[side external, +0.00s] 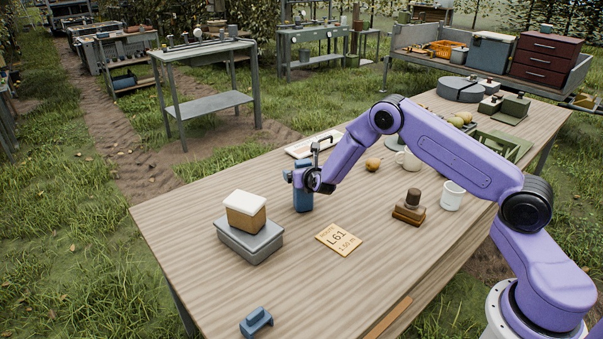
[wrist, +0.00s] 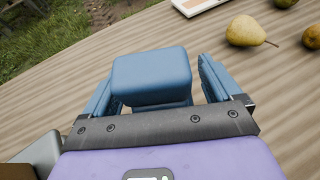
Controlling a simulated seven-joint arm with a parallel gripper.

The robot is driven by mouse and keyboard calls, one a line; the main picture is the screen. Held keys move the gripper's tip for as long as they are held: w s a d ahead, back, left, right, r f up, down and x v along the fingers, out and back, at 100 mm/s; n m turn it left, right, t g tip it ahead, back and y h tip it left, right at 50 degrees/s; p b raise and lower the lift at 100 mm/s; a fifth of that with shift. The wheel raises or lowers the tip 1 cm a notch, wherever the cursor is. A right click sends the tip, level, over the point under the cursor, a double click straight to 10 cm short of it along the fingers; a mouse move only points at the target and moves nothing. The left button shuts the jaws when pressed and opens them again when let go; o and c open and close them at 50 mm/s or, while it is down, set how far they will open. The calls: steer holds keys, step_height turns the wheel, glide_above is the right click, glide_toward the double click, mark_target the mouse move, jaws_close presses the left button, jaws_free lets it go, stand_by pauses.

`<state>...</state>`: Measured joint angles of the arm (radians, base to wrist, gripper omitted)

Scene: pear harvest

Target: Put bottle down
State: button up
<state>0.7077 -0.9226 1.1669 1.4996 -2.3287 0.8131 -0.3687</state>
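The bottle is a blue, block-like upright body (side external: 303,198) in the side external view, at the far left part of the wooden table. It looks upright, with its base at the tabletop. In the wrist view its blue, rounded-square top (wrist: 152,74) sits between the two blue fingers of my gripper (wrist: 160,92). A strip of table shows between the bottle and the right finger, so the fingers look open around it. In the side external view my gripper (side external: 301,178) is at the bottle's upper part and partly hides it.
A grey box with a tan, white-topped block (side external: 245,212) stands left of the bottle. A card marked L61 (side external: 338,239) lies in front.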

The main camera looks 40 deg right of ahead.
steer(key=shift+r, duration=0.1)
steer(key=shift+s+a+r, duration=0.2)
steer(key=shift+s+r, duration=0.1)
steer(key=shift+s, duration=0.15)
steer(key=s+a+r+m+g+h, duration=0.1)
steer(key=s+a+r+m, duration=0.2)
steer(key=s, duration=0.5)
steer(key=s+a+r+m+g, duration=0.1)
steer(key=s+r+m+g, duration=0.1)
steer(key=s+r+m, duration=0.35)
steer(key=s+a+r+m+g+h, duration=0.15)
steer(key=s+r, duration=0.35)
steer(key=s, duration=0.5)
steer(key=s+a+m+g+y, duration=0.2)
steer(key=s+m, duration=0.1)
steer(key=s, duration=0.6)
steer(key=s+a+r+m+g+y, duration=0.1)
steer(key=s+a+m+g+y, duration=0.1)
steer(key=s, duration=0.7)
steer(key=s+a+r+m+g+y, duration=0.1)
steer(key=s+m+g+y, duration=0.3)
steer(key=s, duration=0.6)
steer(key=shift+a, duration=0.55)
